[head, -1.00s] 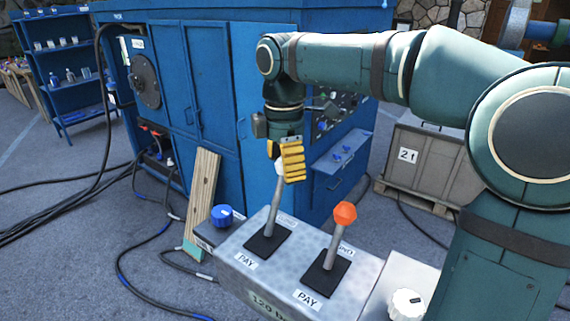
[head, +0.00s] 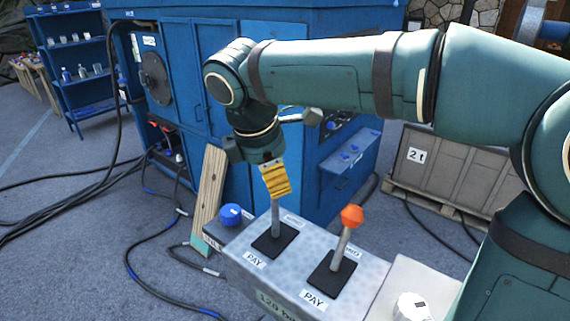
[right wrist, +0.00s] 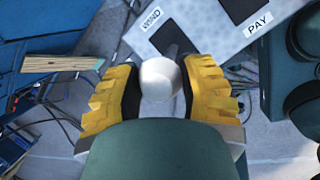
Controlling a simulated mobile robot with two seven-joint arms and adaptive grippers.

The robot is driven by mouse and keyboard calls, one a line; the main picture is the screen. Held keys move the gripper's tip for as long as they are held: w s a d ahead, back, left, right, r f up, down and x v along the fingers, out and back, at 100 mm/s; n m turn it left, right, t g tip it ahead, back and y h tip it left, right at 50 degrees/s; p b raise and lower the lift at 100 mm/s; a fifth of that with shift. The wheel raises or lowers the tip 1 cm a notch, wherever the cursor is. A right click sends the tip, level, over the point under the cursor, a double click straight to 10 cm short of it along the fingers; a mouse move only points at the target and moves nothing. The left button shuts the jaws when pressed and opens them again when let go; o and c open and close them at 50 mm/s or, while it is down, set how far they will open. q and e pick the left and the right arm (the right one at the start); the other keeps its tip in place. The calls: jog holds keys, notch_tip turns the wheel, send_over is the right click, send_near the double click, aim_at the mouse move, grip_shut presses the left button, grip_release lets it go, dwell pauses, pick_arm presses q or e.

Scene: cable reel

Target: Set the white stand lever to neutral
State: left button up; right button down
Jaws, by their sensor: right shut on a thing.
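The white stand lever has a grey shaft (head: 276,218) rising from a black slot plate (head: 274,240) on the grey control stand (head: 249,256). Its white knob (right wrist: 159,80) sits between the yellow fingers of my right gripper (right wrist: 158,90). In the head view my right gripper (head: 276,182) comes down from above and hides the knob. It is shut on it. The shaft looks nearly upright in the head view. A PAY label (head: 255,260) is at the plate's near side and a partly hidden label at its far side. My left gripper is not in view.
A second lever with an orange knob (head: 352,215) stands close to the right on the same stand. A blue knob (head: 230,214) is to the left, by a leaning wooden plank (head: 209,197). A white dial (head: 411,306) is at the lower right. Cables lie on the floor.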

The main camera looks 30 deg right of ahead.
jog(key=shift+a, duration=0.1)
jog(key=shift+c, duration=2.3)
grip_release()
jog(key=shift+r, duration=0.1)
jog(key=v, duration=1.1)
jog(key=shift+r, duration=0.4)
jog(key=shift+s+a, duration=0.1)
jog(key=shift+a, duration=0.05)
